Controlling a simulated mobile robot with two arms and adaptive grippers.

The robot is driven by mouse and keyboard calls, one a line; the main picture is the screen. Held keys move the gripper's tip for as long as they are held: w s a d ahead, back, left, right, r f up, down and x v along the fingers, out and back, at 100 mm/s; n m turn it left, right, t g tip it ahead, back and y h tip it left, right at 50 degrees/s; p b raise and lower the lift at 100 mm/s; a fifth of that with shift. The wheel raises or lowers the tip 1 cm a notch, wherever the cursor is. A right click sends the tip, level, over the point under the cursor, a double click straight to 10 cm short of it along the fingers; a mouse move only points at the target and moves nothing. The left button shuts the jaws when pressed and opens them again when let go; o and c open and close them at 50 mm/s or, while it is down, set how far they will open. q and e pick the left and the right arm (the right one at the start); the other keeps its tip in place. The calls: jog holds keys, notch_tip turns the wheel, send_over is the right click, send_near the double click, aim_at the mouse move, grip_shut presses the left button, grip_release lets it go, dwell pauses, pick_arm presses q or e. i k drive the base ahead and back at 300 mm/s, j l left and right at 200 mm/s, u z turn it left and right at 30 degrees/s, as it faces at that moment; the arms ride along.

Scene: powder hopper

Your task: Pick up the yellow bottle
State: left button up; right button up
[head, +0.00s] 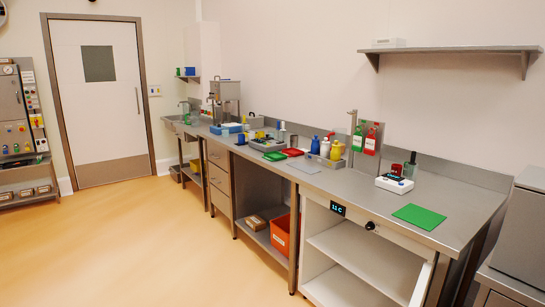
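A yellow bottle (337,150) stands upright on the long steel counter (345,183), in or behind a grey holder (326,162); I cannot tell which. A white bottle (325,148) and a blue bottle (315,145) stand to its left. Small yellow items also show farther back on the counter, too small to tell apart. Neither of my grippers is in the head view.
A green mat (419,216) and a white scale (394,184) lie on the near counter. Red and green bottles (365,138) hang at the wall. A shelf (450,50) overhangs the near end. An orange bin (282,233) sits below. The floor (130,245) in front is clear.

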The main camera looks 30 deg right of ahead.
aim_at(335, 156)
jog(key=i+j+z, duration=0.2)
jog(key=i, duration=0.4)
jog(key=i+j+z, duration=0.2)
jog(key=i+j, duration=0.3)
jog(key=i, duration=0.1)
